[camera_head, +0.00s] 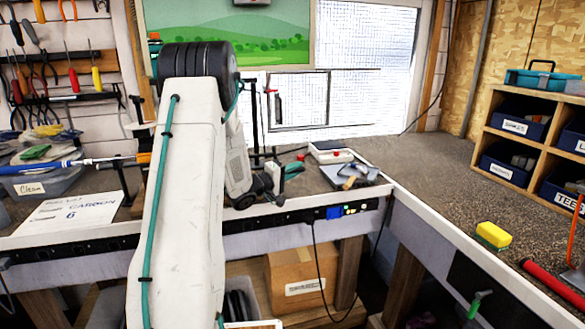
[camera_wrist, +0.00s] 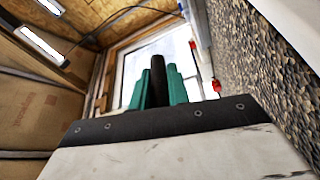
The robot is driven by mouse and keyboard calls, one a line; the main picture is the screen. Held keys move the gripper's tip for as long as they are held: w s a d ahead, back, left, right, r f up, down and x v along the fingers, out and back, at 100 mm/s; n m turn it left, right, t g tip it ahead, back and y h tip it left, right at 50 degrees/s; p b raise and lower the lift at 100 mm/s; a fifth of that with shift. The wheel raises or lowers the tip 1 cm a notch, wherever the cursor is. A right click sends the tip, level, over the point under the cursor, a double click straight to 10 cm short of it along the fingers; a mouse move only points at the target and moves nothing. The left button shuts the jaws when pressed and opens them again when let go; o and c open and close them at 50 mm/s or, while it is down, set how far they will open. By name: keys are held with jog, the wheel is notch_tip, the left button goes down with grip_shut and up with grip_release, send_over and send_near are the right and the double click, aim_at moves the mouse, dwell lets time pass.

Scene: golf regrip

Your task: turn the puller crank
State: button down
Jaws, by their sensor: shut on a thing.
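In the wrist view my gripper (camera_wrist: 158,75) has its two green fingers closed on a dark upright rod (camera_wrist: 157,68), which looks like the puller crank's handle. In the head view my white arm crosses the middle of the bench and hides much of the puller. The teal fingers of my gripper (camera_head: 291,170) show just right of the arm, low over the bench. The crank's other parts cannot be made out. A club with a blue grip (camera_head: 70,163) lies level at the left, its shaft running toward an orange part behind my arm.
A paper sheet marked CARBON 6 (camera_head: 70,211) lies at the bench's left front. A grey tray (camera_head: 350,174) with small parts and a white box (camera_head: 330,152) stand right of my gripper.

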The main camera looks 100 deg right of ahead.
jog(key=shift+w+f, duration=0.1)
jog(key=shift+f, duration=0.3)
jog(key=shift+w+d, duration=0.1)
jog(key=shift+w, duration=0.05)
jog(key=c, duration=1.3)
grip_release()
jog(key=shift+w, duration=0.15)
jog(key=shift+c, duration=0.2)
jog(key=shift+r, duration=0.3)
notch_tip(320, 180, up, 3)
jog(key=shift+f, duration=0.1)
jog(key=a+r, duration=0.1)
jog(key=a, duration=1.5)
jog(key=shift+s+r, duration=0.3)
jog(key=shift+s, duration=0.15)
